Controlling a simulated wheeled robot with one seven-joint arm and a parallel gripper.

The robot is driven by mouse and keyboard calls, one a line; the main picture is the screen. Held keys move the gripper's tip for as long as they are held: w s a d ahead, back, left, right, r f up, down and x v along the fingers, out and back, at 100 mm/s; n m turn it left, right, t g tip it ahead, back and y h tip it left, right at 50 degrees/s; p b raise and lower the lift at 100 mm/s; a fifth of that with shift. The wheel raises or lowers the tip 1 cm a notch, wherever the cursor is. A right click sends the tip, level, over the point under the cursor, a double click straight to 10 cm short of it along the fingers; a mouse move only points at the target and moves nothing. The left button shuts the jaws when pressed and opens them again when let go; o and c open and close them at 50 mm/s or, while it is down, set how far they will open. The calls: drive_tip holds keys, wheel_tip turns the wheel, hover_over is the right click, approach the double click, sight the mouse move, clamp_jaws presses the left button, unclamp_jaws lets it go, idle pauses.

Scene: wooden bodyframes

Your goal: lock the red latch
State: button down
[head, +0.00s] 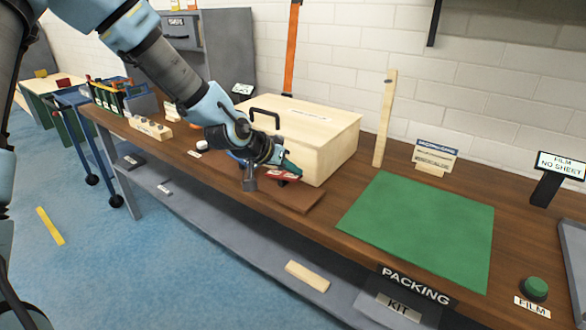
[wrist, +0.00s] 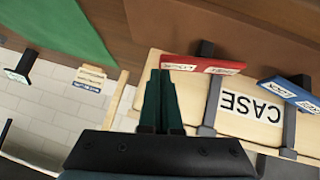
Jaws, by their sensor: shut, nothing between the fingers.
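My gripper (head: 291,169) is at the case front, next to the red latch. In the wrist view my gripper (wrist: 160,74) has its dark green fingers together, nothing between them, tips close to the bar's left end. I cannot tell whether they touch it.
A blue latch (wrist: 290,95) sits beside the red one, past a CASE label (wrist: 248,107). A brown board (head: 297,197) lies before the case. A wooden post (head: 385,120) stands to its right. The green mat (head: 420,230) is clear.

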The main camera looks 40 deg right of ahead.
idle(0.3)
drive_tip(key=shift+s+f+b, duration=0.2)
drive_tip(key=shift+f+b, duration=0.25)
drive_tip(key=shift+b, duration=0.45)
drive_tip(key=shift+s+d+f+m+t+b, duration=0.25)
drive_tip(key=shift+t+b, duration=0.25)
drive_tip(key=shift+b, duration=0.75)
drive_tip(key=shift+s+a+f+b, duration=0.1)
drive_tip(key=shift+s+f+b, duration=0.05)
drive_tip(key=shift+f+b, duration=0.35)
drive_tip(key=shift+r, duration=0.3)
drive_tip(key=shift+r+p, duration=0.1)
drive_tip(key=shift+p, duration=0.2)
drive_tip(key=shift+r+p, duration=0.55)
drive_tip(key=shift+r, duration=0.15)
